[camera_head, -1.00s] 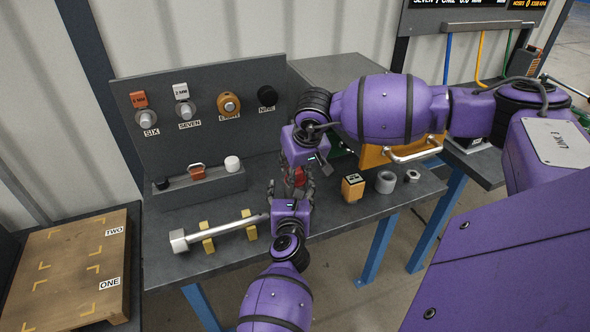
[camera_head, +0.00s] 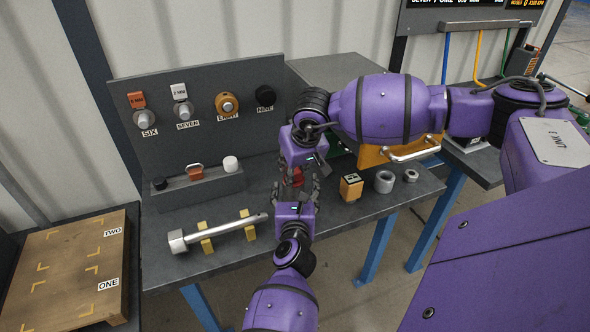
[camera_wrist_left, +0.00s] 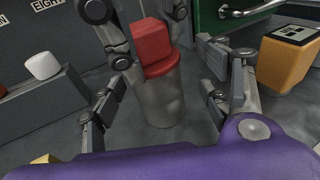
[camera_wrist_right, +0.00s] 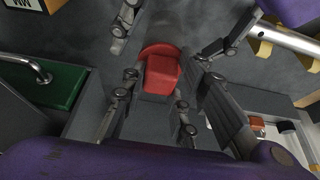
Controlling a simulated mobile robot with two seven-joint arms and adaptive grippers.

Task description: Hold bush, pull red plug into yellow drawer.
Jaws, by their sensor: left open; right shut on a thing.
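The red plug (camera_head: 297,175) sits on top of the grey bush (camera_wrist_left: 160,98), which stands upright on the bench in the left wrist view. My right gripper (camera_wrist_right: 155,100) comes from above and is shut on the red plug, which also shows in the right wrist view (camera_wrist_right: 160,75). My left gripper (camera_head: 296,188) is open, its fingers (camera_wrist_left: 155,105) on either side of the bush. I cannot tell whether they touch it. The yellow drawer (camera_head: 372,158) with its metal handle is to the right, partly hidden by my right arm.
A green drawer (camera_wrist_left: 235,18) is beside the yellow one. A wooden block (camera_head: 351,187) and grey rings (camera_head: 384,182) stand to the right. A metal bar (camera_head: 215,233) lies on yellow supports at the left. Couplers hang on the panel (camera_head: 200,80) behind.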

